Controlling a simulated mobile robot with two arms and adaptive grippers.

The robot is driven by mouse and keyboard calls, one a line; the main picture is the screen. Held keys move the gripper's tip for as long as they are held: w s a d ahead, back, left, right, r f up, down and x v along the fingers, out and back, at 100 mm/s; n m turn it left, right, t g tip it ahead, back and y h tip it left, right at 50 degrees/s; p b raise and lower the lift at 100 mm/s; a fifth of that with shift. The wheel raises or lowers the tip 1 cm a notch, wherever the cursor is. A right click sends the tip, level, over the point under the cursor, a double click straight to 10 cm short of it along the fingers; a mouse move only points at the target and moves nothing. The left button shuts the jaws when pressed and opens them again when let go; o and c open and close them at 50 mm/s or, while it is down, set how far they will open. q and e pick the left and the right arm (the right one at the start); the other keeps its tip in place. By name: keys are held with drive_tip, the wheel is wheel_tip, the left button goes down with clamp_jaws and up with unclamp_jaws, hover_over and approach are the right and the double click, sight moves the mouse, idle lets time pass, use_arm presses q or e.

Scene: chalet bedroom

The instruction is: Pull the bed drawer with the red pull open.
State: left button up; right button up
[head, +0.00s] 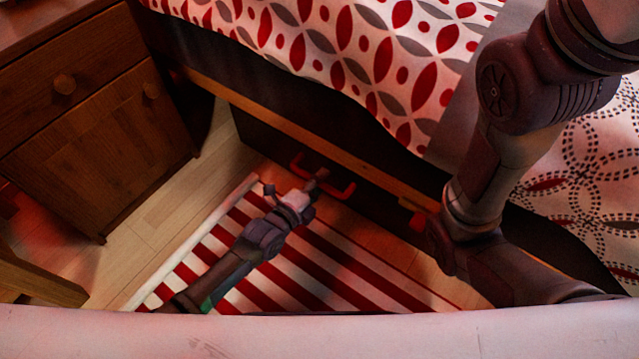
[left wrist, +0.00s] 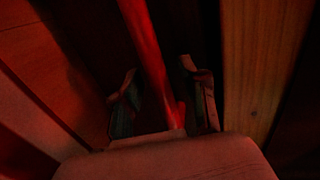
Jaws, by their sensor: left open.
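The red pull (head: 340,192) is a bar on the dark front of the bed drawer (head: 262,135), low on the bed's side in the head view. My left gripper (head: 316,180) is at the pull and covers its middle part. In the left wrist view the red pull (left wrist: 143,42) runs down between the two open fingers of my left gripper (left wrist: 163,92). A gap shows on both sides of the bar, so the fingers are around it without visibly gripping. The drawer looks closed. My right arm crosses the right of the head view, but its gripper is not seen.
A wooden nightstand (head: 85,135) stands at the left. A red-and-white striped rug (head: 300,270) lies on the floor in front of the drawer. A small red piece (head: 413,223) shows beside my right arm. The patterned bedspread (head: 345,50) hangs above the drawer.

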use_arm(q)
clamp_jaws()
idle(0.3)
